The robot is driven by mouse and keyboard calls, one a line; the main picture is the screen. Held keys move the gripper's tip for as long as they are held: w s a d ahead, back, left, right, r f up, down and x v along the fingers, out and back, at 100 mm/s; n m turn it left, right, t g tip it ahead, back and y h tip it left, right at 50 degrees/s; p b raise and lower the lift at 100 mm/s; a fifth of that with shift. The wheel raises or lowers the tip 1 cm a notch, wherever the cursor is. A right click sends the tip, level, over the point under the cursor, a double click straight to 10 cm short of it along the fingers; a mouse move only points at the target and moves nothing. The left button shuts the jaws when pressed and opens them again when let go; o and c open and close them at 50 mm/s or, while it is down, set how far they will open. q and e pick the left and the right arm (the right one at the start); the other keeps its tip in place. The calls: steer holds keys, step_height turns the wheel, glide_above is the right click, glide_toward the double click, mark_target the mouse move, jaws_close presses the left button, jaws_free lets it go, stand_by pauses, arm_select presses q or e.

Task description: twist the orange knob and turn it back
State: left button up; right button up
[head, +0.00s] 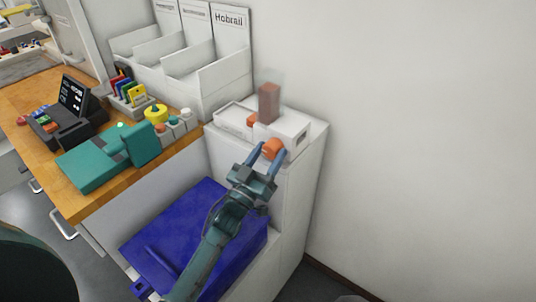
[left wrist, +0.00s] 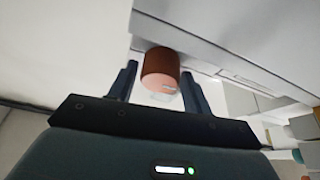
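The orange knob (head: 273,148) sits on the front face of a white dispenser (head: 284,133) on a white cabinet. In the left wrist view the knob (left wrist: 161,70) is a short orange-brown cylinder with a pale mark at its near end. My left gripper (head: 270,152) is open, with one blue finger on each side of the knob. In the left wrist view, a gap shows between the knob and the left finger of my gripper (left wrist: 157,82); the right finger is close to the knob, and contact cannot be told. My right gripper is not in view.
A clear container with reddish contents (head: 269,103) tops the dispenser.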

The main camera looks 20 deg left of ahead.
arm_select(q)
steer(key=c, duration=0.6)
steer(key=shift+c, duration=0.3)
